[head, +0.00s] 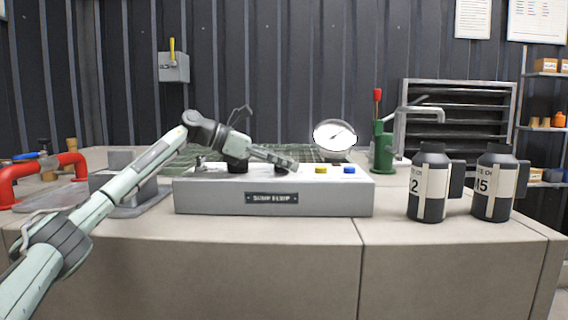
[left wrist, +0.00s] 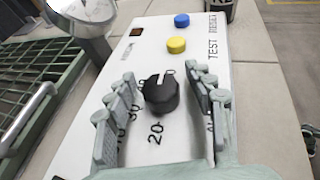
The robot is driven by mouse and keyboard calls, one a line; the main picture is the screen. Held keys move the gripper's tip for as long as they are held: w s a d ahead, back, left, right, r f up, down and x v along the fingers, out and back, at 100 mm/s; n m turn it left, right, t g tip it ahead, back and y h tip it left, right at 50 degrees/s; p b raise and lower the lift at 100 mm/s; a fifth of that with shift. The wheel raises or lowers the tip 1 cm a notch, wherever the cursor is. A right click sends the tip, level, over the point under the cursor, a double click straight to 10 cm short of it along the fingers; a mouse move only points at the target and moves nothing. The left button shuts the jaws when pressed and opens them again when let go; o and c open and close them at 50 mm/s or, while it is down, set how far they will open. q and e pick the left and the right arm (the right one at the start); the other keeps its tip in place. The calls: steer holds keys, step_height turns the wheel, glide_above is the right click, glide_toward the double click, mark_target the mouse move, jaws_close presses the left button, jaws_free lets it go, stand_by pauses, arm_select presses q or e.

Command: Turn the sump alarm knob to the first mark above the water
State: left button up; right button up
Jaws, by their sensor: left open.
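The black knob (left wrist: 160,93) stands on the white top of the panel box in the left wrist view, with a notch in its top. Printed numbers, 20 and 30 among them, lie around it, partly covered by knob and fingers. My left gripper (left wrist: 160,76) is open, one finger on each side of the knob, with visible gaps. In the head view my left gripper (head: 284,161) is low over the panel box (head: 330,197), whose plate seems to read SUMP PUMP. The water level cannot be made out. My right gripper is not in view.
Yellow (left wrist: 176,45) and blue (left wrist: 182,20) buttons sit beyond the knob, near TEST and RESET. A green grating (left wrist: 40,95) lies left of the box. A round gauge (head: 335,134) and green hand pump (head: 382,150) stand behind; two dark jugs (head: 430,190) (head: 495,190) stand right.

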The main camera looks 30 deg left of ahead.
arm_select(q)
steer(key=shift+c, duration=0.3)
steer(key=c, duration=1.1)
